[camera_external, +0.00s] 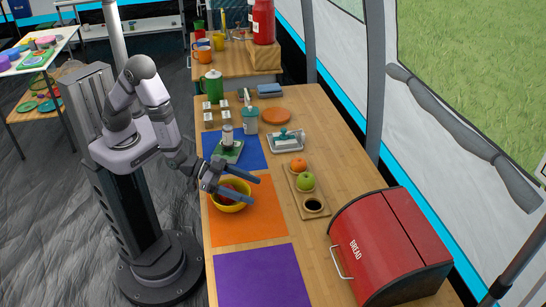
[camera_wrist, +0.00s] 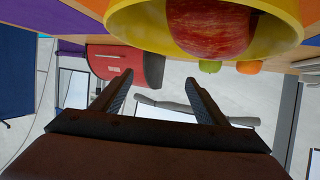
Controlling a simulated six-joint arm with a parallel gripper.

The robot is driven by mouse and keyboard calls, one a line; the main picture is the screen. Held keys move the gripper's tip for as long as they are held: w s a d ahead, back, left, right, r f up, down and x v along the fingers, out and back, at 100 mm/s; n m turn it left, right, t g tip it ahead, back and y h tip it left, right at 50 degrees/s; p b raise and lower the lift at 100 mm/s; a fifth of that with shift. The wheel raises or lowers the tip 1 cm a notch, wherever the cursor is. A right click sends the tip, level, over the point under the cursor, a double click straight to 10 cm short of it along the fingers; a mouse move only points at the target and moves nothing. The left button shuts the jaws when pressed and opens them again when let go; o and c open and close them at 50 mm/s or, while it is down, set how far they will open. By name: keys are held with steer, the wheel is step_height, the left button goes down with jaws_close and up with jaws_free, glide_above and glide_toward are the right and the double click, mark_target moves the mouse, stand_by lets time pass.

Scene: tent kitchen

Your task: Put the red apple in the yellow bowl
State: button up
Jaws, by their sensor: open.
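The yellow bowl (camera_external: 231,208) stands on the orange mat (camera_external: 262,230) in the external view. The red apple (camera_wrist: 209,24) is inside the bowl; in the wrist view it shows large against the bowl's yellow wall (camera_wrist: 150,27). In the external view my gripper partly hides the apple and the bowl. My gripper (camera_external: 254,191) is at the bowl, its fingers spread and pointing right over the bowl's right side. In the wrist view the fingers (camera_wrist: 158,84) are apart with nothing between them, and the apple is beyond them, toward the top of the picture.
A wooden tray (camera_external: 294,190) with an orange (camera_external: 298,165) and a green apple (camera_external: 305,181) lies right of the bowl. A red bread box (camera_external: 385,245) stands at the front right. A purple mat (camera_external: 262,278) is bare. A blue mat (camera_external: 250,147) holds a green-based item.

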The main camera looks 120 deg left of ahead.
steer(key=p+v, duration=0.4)
steer(key=v, duration=0.3)
steer(key=shift+r, duration=0.2)
steer(key=shift+d+p, duration=0.1)
steer(key=shift+p, duration=0.55)
steer(key=p+v, duration=0.1)
steer(key=p, duration=0.3)
steer(key=shift+s, duration=0.25)
steer(key=shift+p+v, duration=0.85)
steer(key=shift+v, duration=0.35)
steer(key=shift+f, duration=0.2)
steer(key=shift+d, duration=0.1)
